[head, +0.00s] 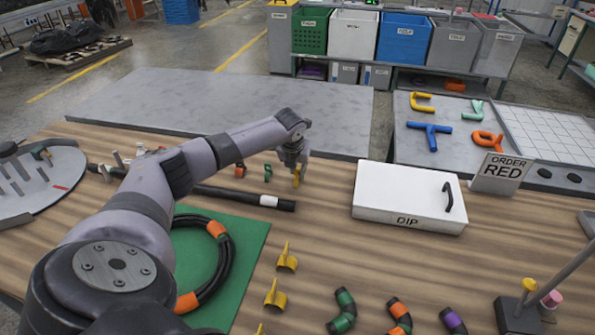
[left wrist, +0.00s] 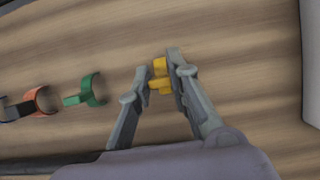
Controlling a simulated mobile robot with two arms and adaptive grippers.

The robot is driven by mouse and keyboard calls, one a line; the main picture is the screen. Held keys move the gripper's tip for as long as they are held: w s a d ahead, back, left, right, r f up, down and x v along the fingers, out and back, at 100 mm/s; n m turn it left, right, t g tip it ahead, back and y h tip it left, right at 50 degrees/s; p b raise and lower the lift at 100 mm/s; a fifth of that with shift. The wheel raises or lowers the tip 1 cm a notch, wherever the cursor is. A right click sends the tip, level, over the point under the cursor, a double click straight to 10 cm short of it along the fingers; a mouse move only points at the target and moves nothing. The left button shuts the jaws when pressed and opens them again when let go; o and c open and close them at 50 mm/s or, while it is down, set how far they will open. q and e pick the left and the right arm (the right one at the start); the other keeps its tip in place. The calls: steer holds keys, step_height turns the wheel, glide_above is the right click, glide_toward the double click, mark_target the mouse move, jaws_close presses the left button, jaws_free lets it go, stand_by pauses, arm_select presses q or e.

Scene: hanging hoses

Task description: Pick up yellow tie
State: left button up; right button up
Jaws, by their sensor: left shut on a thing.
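The yellow tie (head: 296,181) is small and sits between the fingertips of my left gripper (head: 294,164), behind the green mat and left of the white DIP box. In the left wrist view the yellow tie (left wrist: 159,84) is pinched between the two fingers of the left gripper (left wrist: 157,73). I cannot tell whether it touches the table. A green tie (left wrist: 86,91) and an orange tie (left wrist: 41,101) lie in a row beside it; the head view also shows the green one (head: 267,173) and the orange one (head: 239,170). My right gripper is not in view.
A black hose with a white band (head: 268,201) lies just in front of the ties. A coiled hose (head: 227,262) rests on the green mat (head: 251,238). The DIP box (head: 395,194) and the ORDER RED sign (head: 498,175) stand to the right. Several yellow clips (head: 286,259) lie nearer.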

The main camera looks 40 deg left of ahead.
mark_target(298, 168)
arm_select(q)
step_height(298, 168, up, 20)
steer(key=shift+b, duration=0.35)
stand_by(0.5)
steer(key=shift+o, duration=1)
jaws_close()
